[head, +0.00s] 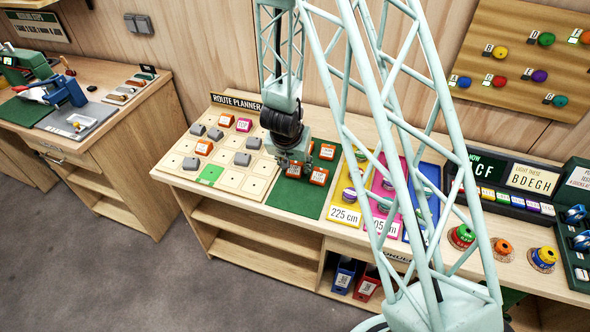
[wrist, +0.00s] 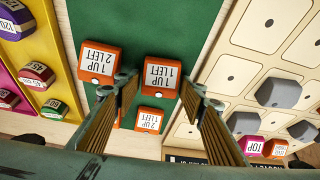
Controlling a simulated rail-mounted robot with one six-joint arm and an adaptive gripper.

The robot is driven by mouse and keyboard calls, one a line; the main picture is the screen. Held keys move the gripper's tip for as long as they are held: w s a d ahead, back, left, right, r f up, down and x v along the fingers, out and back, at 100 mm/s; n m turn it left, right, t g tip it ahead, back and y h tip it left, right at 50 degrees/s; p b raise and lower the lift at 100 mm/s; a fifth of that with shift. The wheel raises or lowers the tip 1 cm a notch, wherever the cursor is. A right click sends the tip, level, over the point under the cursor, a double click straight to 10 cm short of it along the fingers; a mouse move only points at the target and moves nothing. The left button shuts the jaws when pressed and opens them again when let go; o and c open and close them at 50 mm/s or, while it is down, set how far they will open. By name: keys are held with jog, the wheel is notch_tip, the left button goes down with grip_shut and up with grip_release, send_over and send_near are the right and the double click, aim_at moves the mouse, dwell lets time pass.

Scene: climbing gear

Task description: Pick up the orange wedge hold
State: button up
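Several orange blocks with white labels lie on the green mat (head: 287,199). One marked "1 UP 1 LEFT" (wrist: 162,73) lies below and between my fingertips in the wrist view. One marked "1 UP 2 LEFT" (wrist: 98,62) is just left of it, and one marked "2 UP 1 LEFT" (wrist: 149,119) shows farther between the fingers. My gripper (wrist: 160,88) is open and empty, pointing down over the mat. No wedge shape is clear; I cannot tell which orange thing is the wedge hold. An orange knob (head: 502,247) sits on the bench at the right.
The route planner board (head: 190,167) with grey, orange and pink pieces lies left of the mat. Yellow (head: 342,217), pink and blue trays with round pieces stand right of it. A wall panel (head: 525,20) holds coloured knobs. A side desk (head: 110,72) stands at left.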

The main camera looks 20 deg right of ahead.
dwell(0.4)
jog(key=c, duration=0.6)
jog(key=shift+c, duration=0.2)
jog(key=shift+r, duration=0.2)
